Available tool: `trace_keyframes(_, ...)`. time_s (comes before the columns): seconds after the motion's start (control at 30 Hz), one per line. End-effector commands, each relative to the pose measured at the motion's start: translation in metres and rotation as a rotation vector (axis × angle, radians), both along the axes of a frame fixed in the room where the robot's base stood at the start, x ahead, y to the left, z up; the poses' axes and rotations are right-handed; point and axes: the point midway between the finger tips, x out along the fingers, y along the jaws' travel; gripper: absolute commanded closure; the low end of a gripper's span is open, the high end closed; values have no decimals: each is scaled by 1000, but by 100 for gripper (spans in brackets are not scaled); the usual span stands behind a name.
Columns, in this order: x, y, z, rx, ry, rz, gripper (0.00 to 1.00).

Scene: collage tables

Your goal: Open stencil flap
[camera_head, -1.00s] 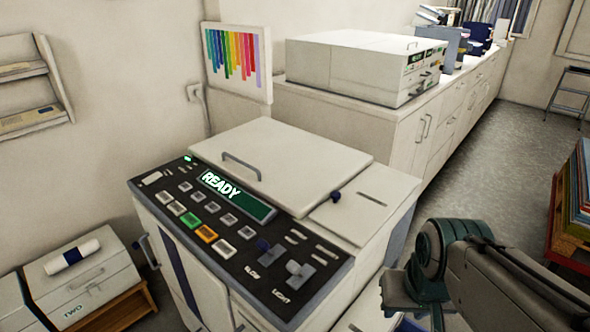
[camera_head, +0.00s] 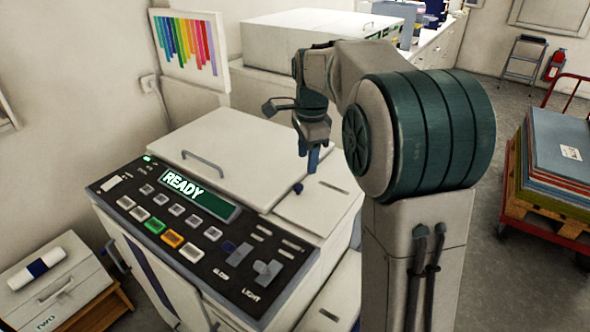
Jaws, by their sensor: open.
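The duplicator (camera_head: 230,190) stands in the middle with a dark control panel reading READY. Its large pale lid (camera_head: 240,150) with a bar handle (camera_head: 204,163) lies flat. To the right of it is a smaller pale flap (camera_head: 318,208) with a slot and a dark blue knob (camera_head: 298,188) at its left edge; it lies flat and looks shut. I cannot tell from any label which one is the stencil flap. My gripper (camera_head: 312,168) points down above the flap's back left part, near the knob. It is open and holds nothing; the finger gap is hard to see.
A second machine (camera_head: 315,38) stands on the long counter behind. A colour chart (camera_head: 188,45) hangs at the left. A drawer box (camera_head: 60,285) with a paper roll (camera_head: 38,270) is at lower left. A red cart (camera_head: 530,215) with stacked sheets stands right. Floor between is clear.

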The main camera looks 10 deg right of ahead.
Motion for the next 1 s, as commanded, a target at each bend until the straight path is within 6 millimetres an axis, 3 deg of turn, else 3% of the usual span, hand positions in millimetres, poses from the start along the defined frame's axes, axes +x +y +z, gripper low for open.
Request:
trace_keyframes(0.03,19,1,2,2,16,-92,51)
trace_keyframes(0.1,39,2,0,4,34,-215,51)
trace_keyframes(0.3,73,3,-6,1,63,-452,51)
trace_keyframes(0.57,81,3,-22,-2,73,-521,51)
trace_keyframes(1.0,80,3,-109,-2,72,-519,51)
